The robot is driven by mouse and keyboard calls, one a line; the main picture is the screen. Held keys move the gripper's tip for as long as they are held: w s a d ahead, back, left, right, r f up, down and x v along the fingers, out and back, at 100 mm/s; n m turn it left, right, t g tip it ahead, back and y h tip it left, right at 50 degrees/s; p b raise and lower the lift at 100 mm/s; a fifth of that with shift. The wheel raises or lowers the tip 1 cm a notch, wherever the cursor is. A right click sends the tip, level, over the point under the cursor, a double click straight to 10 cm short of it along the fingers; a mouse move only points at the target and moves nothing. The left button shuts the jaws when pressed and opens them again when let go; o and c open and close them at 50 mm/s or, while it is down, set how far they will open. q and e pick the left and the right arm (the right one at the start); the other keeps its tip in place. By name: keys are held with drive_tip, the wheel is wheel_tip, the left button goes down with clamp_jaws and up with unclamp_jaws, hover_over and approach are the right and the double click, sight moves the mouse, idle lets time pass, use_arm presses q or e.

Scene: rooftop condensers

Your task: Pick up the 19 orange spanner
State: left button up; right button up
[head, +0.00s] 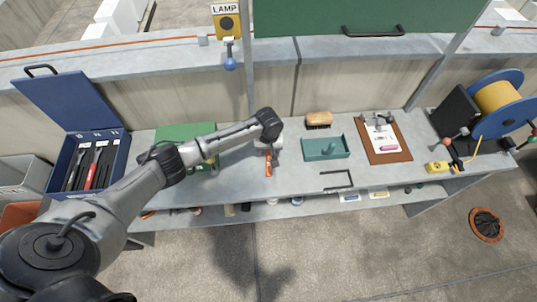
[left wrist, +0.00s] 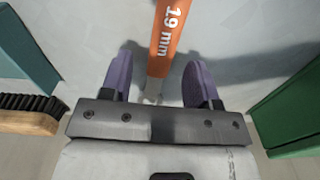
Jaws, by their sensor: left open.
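The orange spanner (head: 268,166), marked 19 mm, lies on the grey bench in the head view. In the left wrist view the spanner (left wrist: 170,32) runs from the top edge down between my fingers, its orange handle narrowing to a grey metal part. My left gripper (head: 268,149) is over the spanner's far end in the head view. In the left wrist view the left gripper (left wrist: 158,84) is open, with one purple fingertip on each side of the spanner and a gap on both sides. The spanner's lower end is hidden by the gripper body. My right gripper is not in view.
A teal tray (head: 343,155) and a wooden brush (head: 319,119) lie right of the gripper. A green case (head: 172,133) lies left, partly behind my arm. A blue toolbox (head: 66,164) stands open far left. A clipboard (head: 401,149) lies right. Bench around the spanner is clear.

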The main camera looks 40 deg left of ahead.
use_arm(q)
drive_tip(key=shift+f, duration=0.6)
clamp_jaws()
